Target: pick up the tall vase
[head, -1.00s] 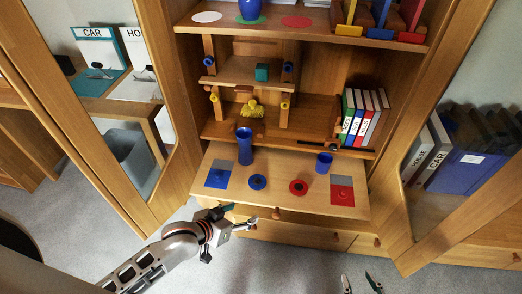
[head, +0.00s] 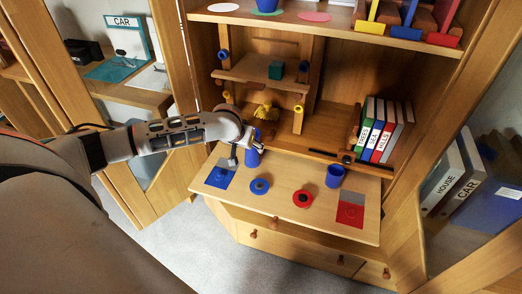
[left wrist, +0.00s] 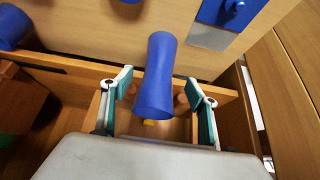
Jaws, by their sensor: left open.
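The tall blue vase (head: 252,159) stands on the pulled-out wooden shelf board (head: 280,210), at its back left. In the left wrist view the vase (left wrist: 157,72) lies between the two finger pads, with a gap visible on each side. My left gripper (head: 249,142) is open at the vase and partly hides its upper part in the head view. In the left wrist view my left gripper (left wrist: 160,85) shows green-padded fingers spread apart. My right gripper is not in view.
A shorter blue cup (head: 334,177) stands to the right on the board. Upright binders (head: 380,130) stand behind right. Open cabinet doors flank both sides.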

